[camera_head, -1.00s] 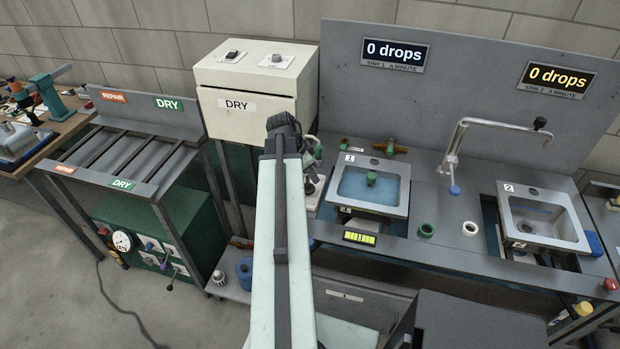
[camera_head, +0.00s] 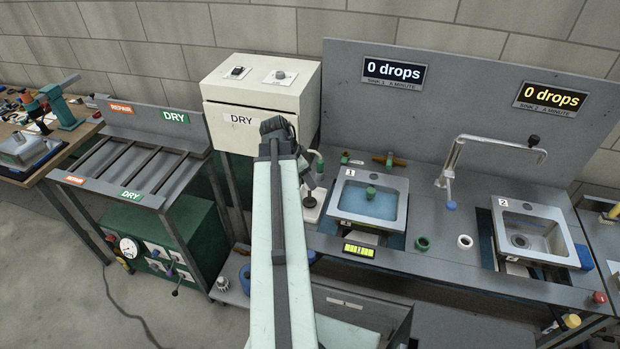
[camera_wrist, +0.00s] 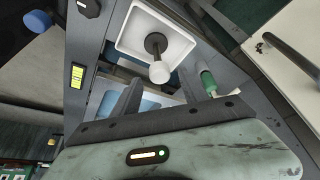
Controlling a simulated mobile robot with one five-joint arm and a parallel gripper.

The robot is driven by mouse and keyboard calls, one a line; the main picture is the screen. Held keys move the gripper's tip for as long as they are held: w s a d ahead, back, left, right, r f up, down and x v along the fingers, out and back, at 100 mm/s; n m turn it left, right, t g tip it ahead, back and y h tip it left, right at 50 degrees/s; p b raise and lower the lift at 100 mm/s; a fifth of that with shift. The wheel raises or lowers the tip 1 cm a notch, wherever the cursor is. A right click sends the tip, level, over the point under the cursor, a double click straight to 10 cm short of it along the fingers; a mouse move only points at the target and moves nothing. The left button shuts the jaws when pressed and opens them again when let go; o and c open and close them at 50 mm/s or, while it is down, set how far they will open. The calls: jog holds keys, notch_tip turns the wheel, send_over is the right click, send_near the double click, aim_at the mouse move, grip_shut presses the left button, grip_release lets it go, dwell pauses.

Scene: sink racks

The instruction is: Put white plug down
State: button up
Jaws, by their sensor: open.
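What appears to be the white plug (camera_wrist: 160,72), a white knob on a dark stem, stands over a white square tray or base in the wrist view. My gripper (camera_wrist: 160,88) is open, with its dark fingers on either side of and below the knob in the picture. I cannot tell whether a finger touches it. In the head view my arm hides most of the gripper, beside the white base (camera_head: 313,213) left of sink 1.
Sink 1 (camera_head: 345,212) holds water and a green plug (camera_head: 371,193). A green ring (camera_head: 422,243) and a white ring (camera_head: 464,241) lie on the counter between it and sink 2 (camera_head: 560,262). A green-handled piece (camera_wrist: 207,82) is close to the gripper's right. A white DRY cabinet (camera_head: 259,80) stands behind my arm.

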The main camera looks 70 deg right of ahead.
jog(key=p+v, duration=0.3)
jog(key=v, duration=0.2)
jog(key=shift+r, duration=0.2)
jog(key=shift+w, duration=0.1)
jog(key=w+a+f+n+t, duration=0.1)
jog(key=w+a+n+t, duration=0.2)
jog(key=w+a+n, duration=1.55)
jog(key=w+a+n+y, duration=0.1)
jog(key=w+a, duration=0.3)
jog(key=a, duration=0.8)
jog(key=w+a+n+y, duration=0.1)
jog(key=w+a+n, duration=0.3)
jog(key=a, duration=0.9)
jog(key=w+a+n+y, duration=0.1)
jog(key=w+a+n, duration=0.2)
jog(key=a, duration=1)
jog(key=w+f, duration=0.1)
jog(key=w, duration=0.2)
jog(key=shift+w, duration=0.2)
